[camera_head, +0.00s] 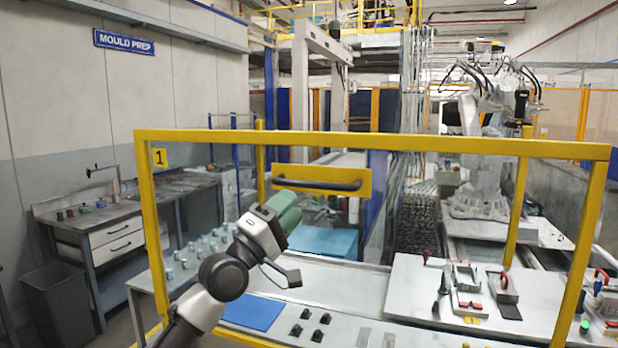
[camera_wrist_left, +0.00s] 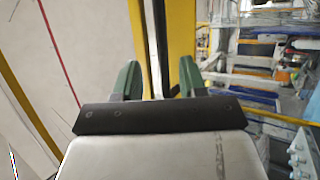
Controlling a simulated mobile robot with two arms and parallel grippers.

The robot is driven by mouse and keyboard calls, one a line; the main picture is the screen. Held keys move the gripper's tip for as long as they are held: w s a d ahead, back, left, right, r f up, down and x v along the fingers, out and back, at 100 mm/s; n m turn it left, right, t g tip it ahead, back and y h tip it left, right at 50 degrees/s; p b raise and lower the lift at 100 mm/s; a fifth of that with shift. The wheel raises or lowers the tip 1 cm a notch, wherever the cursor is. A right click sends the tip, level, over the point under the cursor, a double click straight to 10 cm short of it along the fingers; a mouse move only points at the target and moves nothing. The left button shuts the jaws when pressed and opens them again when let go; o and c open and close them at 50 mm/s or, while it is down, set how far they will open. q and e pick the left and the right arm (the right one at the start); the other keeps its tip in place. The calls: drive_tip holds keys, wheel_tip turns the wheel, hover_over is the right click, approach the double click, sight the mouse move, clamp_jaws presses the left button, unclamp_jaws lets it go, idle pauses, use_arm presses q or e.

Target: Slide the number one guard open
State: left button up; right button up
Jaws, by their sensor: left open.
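The number one guard is a clear panel in a yellow frame (camera_head: 375,143), with a yellow "1" label (camera_head: 159,157) at its upper left. A black bar handle (camera_head: 325,185) sits on a yellow plate (camera_head: 350,172) near the top middle. My right gripper is not in view.
Behind the guard, a white bench (camera_head: 490,300) holds clamps and fixtures, and a blue mat (camera_head: 252,313) lies at lower left. A grey bin (camera_head: 58,305) and a workbench with drawers (camera_head: 117,238) stand along the left wall. A robot arm (camera_head: 480,150) stands back right.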

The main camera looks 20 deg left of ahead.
sight(308, 187)
use_arm(q)
drive_tip(key=p+x, duration=0.1)
drive_tip(key=x, duration=0.5)
drive_tip(key=shift+w+a, duration=0.15)
drive_tip(key=shift+w+d+r, duration=0.2)
drive_tip(key=shift+w+d, duration=0.1)
drive_tip(key=shift+w, duration=0.1)
drive_tip(key=shift+c, duration=0.4)
clamp_jaws()
